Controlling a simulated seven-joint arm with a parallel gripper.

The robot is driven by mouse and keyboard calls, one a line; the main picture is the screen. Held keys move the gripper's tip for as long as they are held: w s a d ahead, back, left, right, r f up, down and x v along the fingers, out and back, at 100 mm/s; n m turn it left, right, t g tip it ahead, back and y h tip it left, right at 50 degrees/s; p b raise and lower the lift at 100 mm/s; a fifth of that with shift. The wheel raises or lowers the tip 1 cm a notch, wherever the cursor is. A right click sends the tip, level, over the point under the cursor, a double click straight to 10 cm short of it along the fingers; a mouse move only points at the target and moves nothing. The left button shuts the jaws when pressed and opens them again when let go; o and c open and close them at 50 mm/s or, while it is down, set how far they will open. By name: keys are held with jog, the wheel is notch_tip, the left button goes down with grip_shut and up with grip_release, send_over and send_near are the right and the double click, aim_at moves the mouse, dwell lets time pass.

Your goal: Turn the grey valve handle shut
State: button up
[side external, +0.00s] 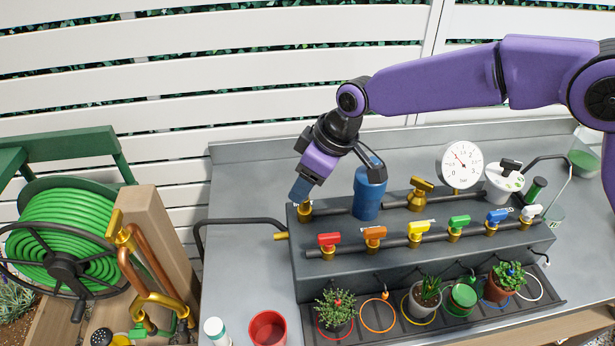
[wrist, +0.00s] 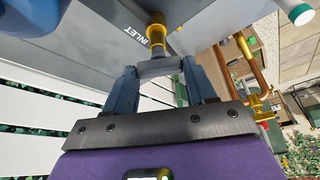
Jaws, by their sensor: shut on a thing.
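The grey valve handle (wrist: 160,68) shows in the wrist view between my two blue fingers, with a finger against each end. It sits on a brass valve (wrist: 156,36) beside the "INLET" lettering on the dark panel. In the side external view my gripper (side external: 301,191) points down at the left end of the manifold, just above the brass inlet valve (side external: 305,209). My gripper is shut on the handle; the fingers hide the handle in the side external view.
A blue canister (side external: 368,196) stands close to the right of my gripper. A row of coloured valves, from the red one (side external: 328,241) to the white one (side external: 531,212), runs in front. A pressure gauge (side external: 461,166) stands behind. Potted plants and a red cup (side external: 268,329) are at the front.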

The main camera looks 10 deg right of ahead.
jog(key=m+t+h, duration=0.1)
jog(key=m, duration=0.2)
jog(key=m+h, duration=0.1)
jog(key=m, duration=0.2)
jog(key=shift+s+a+t, duration=0.15)
jog(key=shift+t, duration=0.25)
jog(key=m+h, duration=0.1)
jog(key=m, duration=0.1)
jog(key=m+h, duration=0.1)
jog(key=m, duration=0.2)
jog(key=shift+a, duration=0.1)
jog(key=shift+m, duration=0.4)
jog(key=o, duration=1)
jog(key=shift+o, duration=0.2)
jog(key=v, duration=1.7)
jog(key=shift+s, duration=0.3)
jog(key=shift+r, duration=0.1)
